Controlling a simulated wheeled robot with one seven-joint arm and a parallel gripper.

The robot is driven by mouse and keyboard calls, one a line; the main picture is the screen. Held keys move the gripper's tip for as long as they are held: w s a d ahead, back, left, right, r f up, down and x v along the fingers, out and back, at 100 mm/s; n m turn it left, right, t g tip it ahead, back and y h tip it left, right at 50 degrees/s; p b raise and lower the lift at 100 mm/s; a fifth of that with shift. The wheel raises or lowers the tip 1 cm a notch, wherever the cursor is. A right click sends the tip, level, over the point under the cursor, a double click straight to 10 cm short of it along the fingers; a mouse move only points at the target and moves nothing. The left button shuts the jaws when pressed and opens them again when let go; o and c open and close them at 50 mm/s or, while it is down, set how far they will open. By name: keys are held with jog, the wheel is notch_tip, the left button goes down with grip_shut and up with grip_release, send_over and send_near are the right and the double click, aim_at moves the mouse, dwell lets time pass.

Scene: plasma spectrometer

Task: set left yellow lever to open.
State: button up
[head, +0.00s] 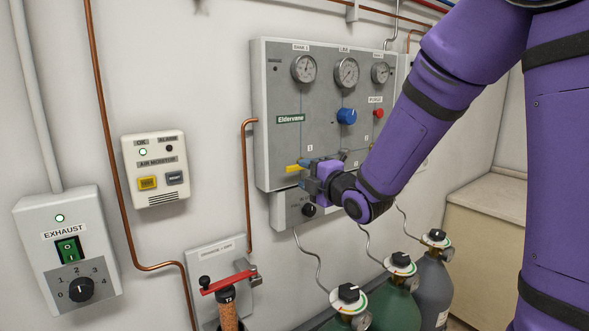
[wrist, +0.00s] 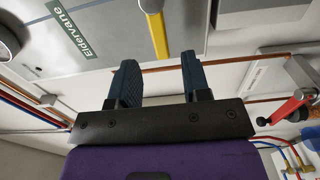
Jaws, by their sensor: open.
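The left yellow lever (head: 293,169) is on the lower left of the grey gas panel (head: 276,140), under the label 1. It lies roughly sideways, pointing left in the head view. In the wrist view the yellow lever (wrist: 159,34) runs from its pivot at the top edge toward the gap between my fingertips. My gripper (head: 307,173) is open beside the lever, with its blue fingers apart. It also shows in the wrist view (wrist: 158,62), with nothing between its pads. I cannot tell whether a finger touches the lever. My gripper and arm hide the panel to the right.
Gauges (head: 346,72), a blue knob (head: 347,116) and a red button (head: 379,113) are above. A box with a black knob (head: 309,210) is below. Gas cylinders (head: 391,302) stand at lower right. A copper pipe (head: 246,185) runs left of the panel.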

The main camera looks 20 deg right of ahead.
aim_at(295, 168)
jog(key=x, duration=0.5)
jog(key=shift+w+a, duration=0.1)
jog(key=shift+w, duration=0.2)
grip_shut()
